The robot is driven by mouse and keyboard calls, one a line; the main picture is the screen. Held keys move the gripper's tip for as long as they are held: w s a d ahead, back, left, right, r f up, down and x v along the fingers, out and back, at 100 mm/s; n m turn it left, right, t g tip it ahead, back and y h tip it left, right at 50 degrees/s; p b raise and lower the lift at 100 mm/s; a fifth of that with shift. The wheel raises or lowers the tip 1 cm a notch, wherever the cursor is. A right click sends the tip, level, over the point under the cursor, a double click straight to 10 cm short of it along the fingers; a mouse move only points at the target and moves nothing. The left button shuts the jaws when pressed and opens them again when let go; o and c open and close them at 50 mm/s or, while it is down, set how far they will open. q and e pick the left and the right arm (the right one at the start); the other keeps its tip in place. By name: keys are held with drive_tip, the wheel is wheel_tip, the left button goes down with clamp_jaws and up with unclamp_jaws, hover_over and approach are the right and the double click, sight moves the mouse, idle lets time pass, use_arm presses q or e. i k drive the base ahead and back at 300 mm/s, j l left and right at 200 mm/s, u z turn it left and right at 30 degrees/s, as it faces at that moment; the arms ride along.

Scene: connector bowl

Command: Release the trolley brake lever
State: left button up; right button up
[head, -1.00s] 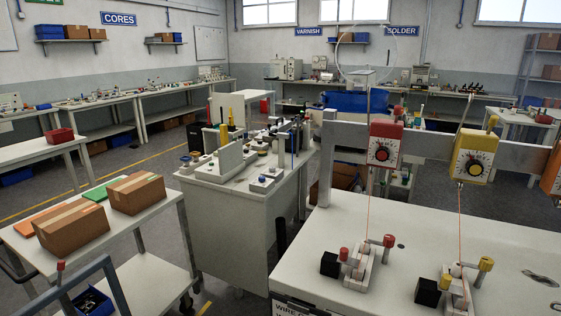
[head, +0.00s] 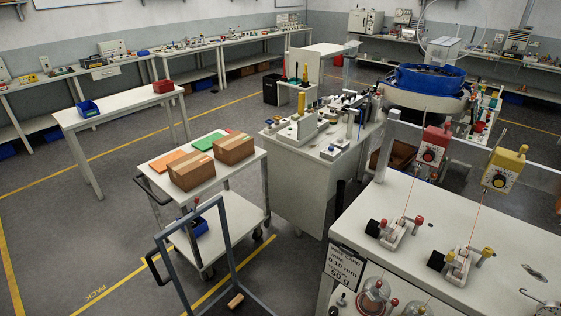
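A white two-shelf trolley (head: 232,185) stands left of centre, with a black push handle (head: 148,188) at its left end. Two brown cartons (head: 234,147), a green sheet and an orange sheet lie on its top. A blue bin (head: 199,227) is on its lower shelf. A small red-tipped lever (head: 196,201) shows beside the trolley's near side, close to a blue-grey tubular frame (head: 222,240). I cannot tell whether the lever belongs to the trolley or to the frame, or which way it is set. Neither of my grippers is in view.
A white winding bench (head: 440,215) with red and yellow tensioners fills the right. A small wooden block (head: 236,301) lies at the frame's foot. Open grey floor (head: 90,235) lies to the left, with yellow lines.

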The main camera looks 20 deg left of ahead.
sight(251, 306)
drive_tip(key=k+u, duration=0.1)
drive_tip(key=u, duration=1.1)
